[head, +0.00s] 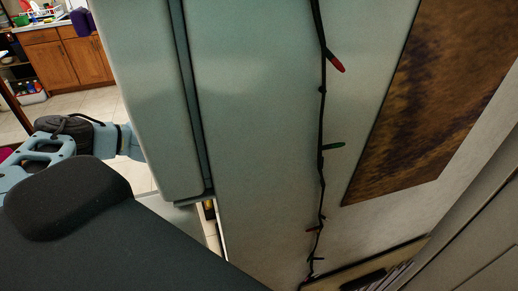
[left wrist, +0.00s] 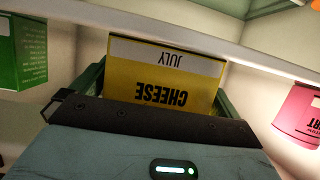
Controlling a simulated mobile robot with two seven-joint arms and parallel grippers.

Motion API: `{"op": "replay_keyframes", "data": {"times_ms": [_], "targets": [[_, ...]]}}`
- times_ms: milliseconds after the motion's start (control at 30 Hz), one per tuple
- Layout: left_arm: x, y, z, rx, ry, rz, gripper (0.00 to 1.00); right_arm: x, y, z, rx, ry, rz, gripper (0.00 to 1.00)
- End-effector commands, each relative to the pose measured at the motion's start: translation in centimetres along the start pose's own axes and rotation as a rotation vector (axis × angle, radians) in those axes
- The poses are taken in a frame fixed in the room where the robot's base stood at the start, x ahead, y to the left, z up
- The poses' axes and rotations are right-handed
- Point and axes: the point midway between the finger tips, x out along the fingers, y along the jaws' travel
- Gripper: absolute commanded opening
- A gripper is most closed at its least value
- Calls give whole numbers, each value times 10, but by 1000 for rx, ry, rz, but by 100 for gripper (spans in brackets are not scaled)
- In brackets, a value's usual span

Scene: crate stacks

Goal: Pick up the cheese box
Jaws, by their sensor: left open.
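The cheese box (left wrist: 165,75) is yellow with a white band reading JULY, and its lettering appears upside down in the left wrist view. My left gripper (left wrist: 157,88) is open, with a dark finger showing on each side of the box. The box stands between the fingers, close to the palm; I cannot tell whether they touch it. Its lower part in the picture is hidden behind the gripper body. In the head view my left arm (head: 75,140) reaches behind the fridge edge, so the gripper and the box are hidden there. My right gripper is not in view.
A green carton (left wrist: 22,55) stands at the left and a pink container (left wrist: 298,115) at the right. A pale shelf edge (left wrist: 190,42) crosses by the box. In the head view the fridge (head: 255,120) fills the middle, with a string of lights (head: 322,120) hanging on it.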

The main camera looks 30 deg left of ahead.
Motion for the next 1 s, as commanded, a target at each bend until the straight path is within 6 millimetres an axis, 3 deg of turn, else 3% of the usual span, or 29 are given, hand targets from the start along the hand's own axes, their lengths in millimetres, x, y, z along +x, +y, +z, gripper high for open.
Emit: {"op": "replay_keyframes", "data": {"times_ms": [233, 500, 1000], "targets": [[1, 0, 1, -1, -1, -1, 100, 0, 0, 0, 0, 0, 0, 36], [1, 0, 1, -1, -1, 0, 65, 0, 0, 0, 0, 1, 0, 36], [-3, 0, -10, 1, 1, -1, 65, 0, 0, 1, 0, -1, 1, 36]]}}
